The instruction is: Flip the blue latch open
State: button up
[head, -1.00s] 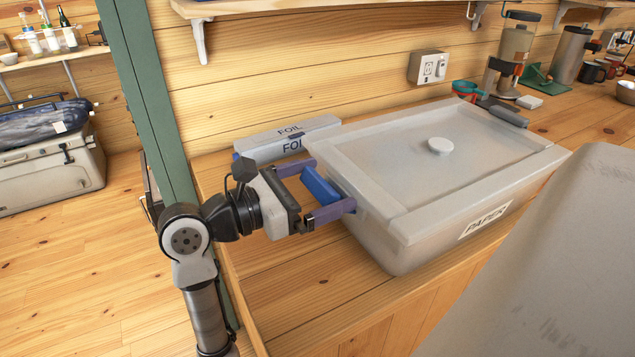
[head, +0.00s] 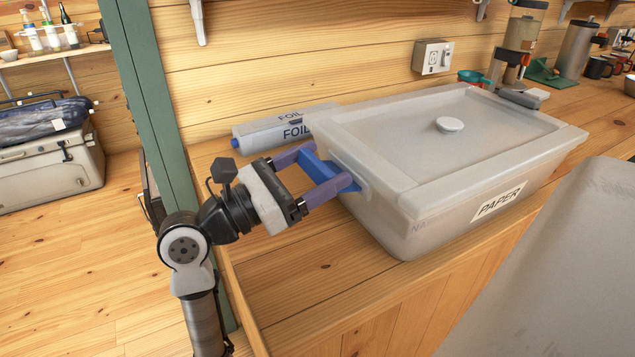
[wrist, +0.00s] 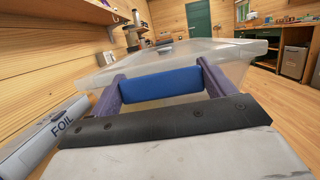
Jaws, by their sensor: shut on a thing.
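The blue latch (head: 318,168) is on the left end of a translucent lidded box (head: 405,238) labelled PAPER. It sticks outward from the wall below the lid rim. My gripper (head: 332,167) comes from the left, with its two purple fingers at the latch's two ends, shut on it. In the wrist view the latch (wrist: 160,86) spans as a blue bar between the fingers (wrist: 160,88), with the box (wrist: 200,52) beyond. The box lid (head: 470,130), with a round white knob, lies on top. The latch's hinge is partly hidden by the near finger.
A foil carton (head: 270,130) lies behind the gripper by the wall. A green post (head: 150,110) stands left of the counter. A grey surface (head: 560,270) fills the lower right. Bare wooden counter (head: 300,270) lies in front of the gripper.

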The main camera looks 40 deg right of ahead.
jog(key=f+h+b, duration=0.1)
jog(key=h+b, duration=0.1)
jog(key=b, duration=0.1)
jog(key=shift+a+f+g, duration=0.15)
jog(key=shift+f+g, duration=0.05)
jog(key=shift+g, duration=0.1)
jog(key=shift+h+b, duration=0.3)
jog(key=shift+b, duration=0.1)
jog(key=shift+a+r, duration=0.1)
jog(key=o, duration=0.9)
jog(key=shift+w, duration=0.1)
jog(key=b+v, duration=0.3)
jog(key=v, duration=1)
jog(key=shift+a, duration=0.4)
